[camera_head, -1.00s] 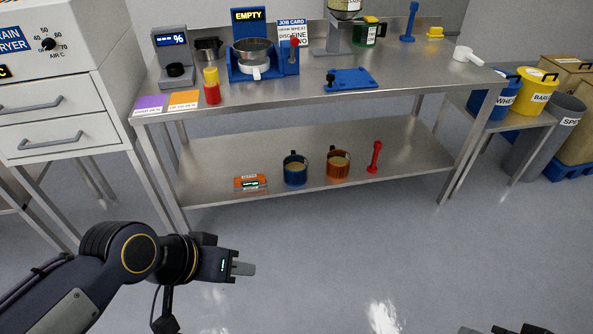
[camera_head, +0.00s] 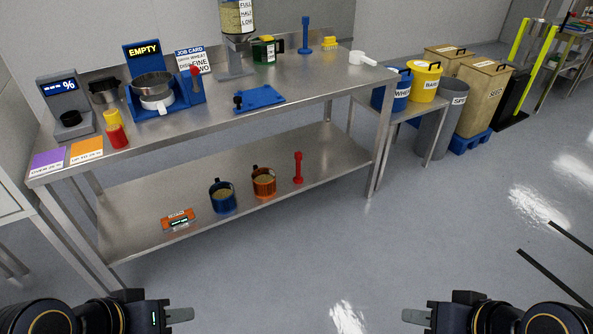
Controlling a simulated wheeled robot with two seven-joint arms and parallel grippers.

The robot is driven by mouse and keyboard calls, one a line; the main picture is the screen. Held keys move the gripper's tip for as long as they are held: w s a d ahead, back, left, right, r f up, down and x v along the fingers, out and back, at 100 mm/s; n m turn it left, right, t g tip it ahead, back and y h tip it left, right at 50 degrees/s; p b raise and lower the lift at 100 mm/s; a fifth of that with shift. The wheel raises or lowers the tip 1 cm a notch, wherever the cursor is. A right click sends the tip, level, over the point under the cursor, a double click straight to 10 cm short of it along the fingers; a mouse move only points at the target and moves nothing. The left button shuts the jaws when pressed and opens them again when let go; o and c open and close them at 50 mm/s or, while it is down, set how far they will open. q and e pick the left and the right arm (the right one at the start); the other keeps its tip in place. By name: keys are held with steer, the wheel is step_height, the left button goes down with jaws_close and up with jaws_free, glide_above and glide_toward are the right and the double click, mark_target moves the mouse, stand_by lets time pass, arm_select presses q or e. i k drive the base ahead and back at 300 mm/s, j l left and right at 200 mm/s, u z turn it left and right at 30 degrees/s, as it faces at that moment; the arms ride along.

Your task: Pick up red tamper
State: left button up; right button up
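The red tamper (camera_head: 298,168) stands upright on the lower shelf (camera_head: 190,195) of the steel bench, right of an orange cup. My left gripper (camera_head: 180,315) is at the bottom left, over the floor in front of the bench and well apart from the tamper. My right gripper (camera_head: 415,316) is at the bottom right, also over the floor and far from the tamper. Each gripper shows its fingers nearly edge-on, so whether they are open cannot be told. I see nothing held in either.
An orange cup (camera_head: 264,184), a blue cup (camera_head: 222,197) and an orange device (camera_head: 178,219) share the shelf. The bench top (camera_head: 205,115) overhangs it. A bench leg (camera_head: 381,150) stands to the right. Bins stand further right. The floor in front is clear.

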mark_target(298, 179)
steer(key=i+l+u, duration=0.25)
steer(key=i+l, duration=0.75)
steer(key=i, duration=0.2)
steer(key=i+l+u, duration=0.2)
steer(key=i+l, duration=0.9)
steer(key=l, duration=0.15)
